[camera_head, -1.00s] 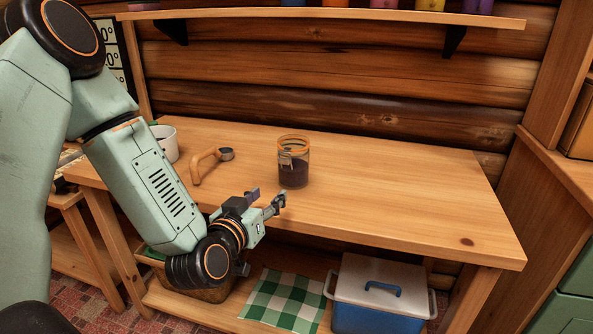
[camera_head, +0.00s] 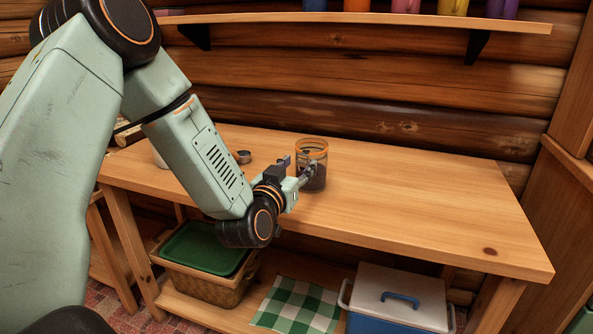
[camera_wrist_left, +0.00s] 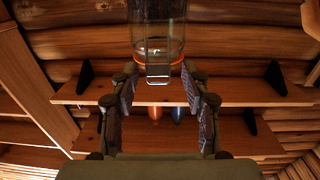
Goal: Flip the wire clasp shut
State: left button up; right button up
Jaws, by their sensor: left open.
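A glass jar (camera_head: 312,153) with dark contents and an orange ring near its top stands on the wooden workbench (camera_head: 420,210). In the left wrist view the jar (camera_wrist_left: 158,32) is at the top, and its wire clasp (camera_wrist_left: 158,70) shows as a metal loop beside the orange ring. I cannot tell how far the clasp is closed. My left gripper (camera_head: 299,167) is at the jar's front left side. In the left wrist view my left gripper (camera_wrist_left: 160,86) is open, its fingers on either side of the clasp, not gripping it. My right gripper is out of view.
A small dark round object (camera_head: 243,156) lies left of the jar, partly behind my arm. The bench's right side is clear. A shelf (camera_head: 350,20) with colored cups runs above. A basket (camera_head: 205,285), checked cloth (camera_head: 297,306) and blue-white cooler (camera_head: 400,296) are below.

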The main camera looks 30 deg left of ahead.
pick_arm(q)
jog(key=shift+d+r, duration=0.15)
jog(key=shift+d, duration=0.05)
jog(key=shift+c, duration=0.4)
jog(key=shift+a, duration=0.15)
jog(key=c, duration=0.5)
grip_shut()
jog(key=shift+r+p, duration=0.2)
jog(key=shift+p, duration=0.4)
jog(key=shift+w+a+r+g+p, duration=0.2)
jog(key=shift+g+p, duration=0.45)
jog(key=shift+p, duration=1.05)
jog(key=shift+w+d+r+g+p, duration=0.2)
jog(key=shift+g+p, duration=0.5)
jog(key=shift+p, duration=1)
jog(key=shift+w+a+r+g+p, duration=0.1)
jog(key=shift+w+g+p, duration=0.4)
jog(key=shift+p, duration=1.2)
jog(key=shift+s+f+h, duration=0.1)
jog(key=shift+s+h, duration=0.1)
jog(key=shift+h, duration=0.2)
